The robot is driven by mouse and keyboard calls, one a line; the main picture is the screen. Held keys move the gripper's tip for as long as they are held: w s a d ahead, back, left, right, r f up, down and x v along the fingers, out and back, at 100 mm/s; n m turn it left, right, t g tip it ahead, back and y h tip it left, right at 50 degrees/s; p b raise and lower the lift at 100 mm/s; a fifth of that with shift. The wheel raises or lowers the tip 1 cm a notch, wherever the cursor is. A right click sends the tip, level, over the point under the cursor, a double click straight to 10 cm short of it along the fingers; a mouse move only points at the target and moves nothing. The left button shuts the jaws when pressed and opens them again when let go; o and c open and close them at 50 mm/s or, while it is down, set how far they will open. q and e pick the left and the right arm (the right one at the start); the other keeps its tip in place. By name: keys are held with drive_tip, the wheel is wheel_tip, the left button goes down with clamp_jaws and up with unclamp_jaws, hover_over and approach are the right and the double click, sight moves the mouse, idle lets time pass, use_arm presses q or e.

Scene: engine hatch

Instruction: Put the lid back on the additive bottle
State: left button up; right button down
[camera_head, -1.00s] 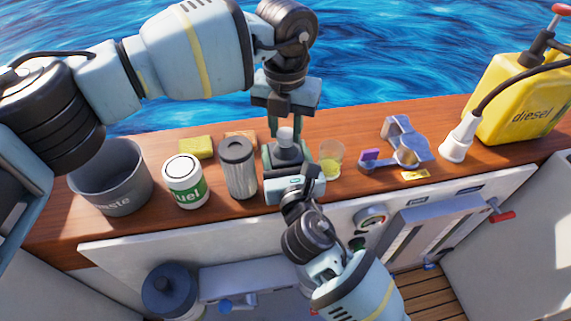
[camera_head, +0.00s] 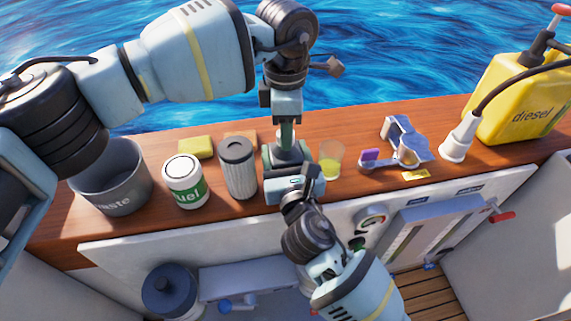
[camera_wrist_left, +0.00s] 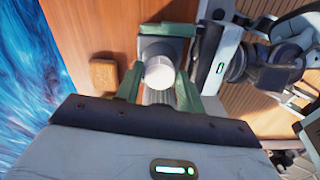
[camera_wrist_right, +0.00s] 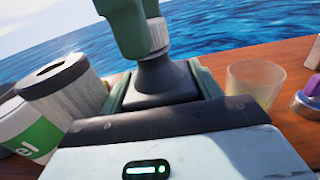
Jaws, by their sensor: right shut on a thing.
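The dark additive bottle (camera_wrist_right: 160,82) stands upright on the wooden counter, its neck tapering to the top. A pale grey ribbed lid (camera_wrist_right: 158,35) sits on its neck; the left wrist view shows the lid's round white top (camera_wrist_left: 160,72). My right gripper (camera_head: 290,172) is shut on the bottle's body from the near side. My left gripper (camera_head: 287,130) points down over the bottle. Its fingers (camera_wrist_left: 158,88) are open, one on either side of the lid, with narrow gaps. In the head view they largely hide the lid. Whether the lid is fully seated cannot be told.
Left of the bottle stand a grey filter (camera_head: 238,168), a white fuel can (camera_head: 186,182) and a waste bin (camera_head: 112,190). A cup of yellow liquid (camera_head: 331,160) stands close on the right. A blue-grey bracket (camera_head: 405,140) and a yellow diesel can (camera_head: 520,105) are farther right.

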use_arm(q)
drive_tip(key=shift+o, duration=1.2)
drive_tip(key=shift+r, duration=0.1)
drive_tip(key=shift+r, duration=2.2)
drive_tip(key=shift+c, duration=0.3)
drive_tip(key=n, duration=0.1)
drive_tip(key=r+n, duration=0.1)
drive_tip(key=n, duration=0.3)
drive_tip(key=shift+r, duration=0.35)
drive_tip(key=n, duration=0.2)
drive_tip(key=r+n, duration=0.1)
drive_tip(key=n, duration=0.2)
drive_tip(key=shift+r+n, duration=0.4)
drive_tip(key=shift+f, duration=0.15)
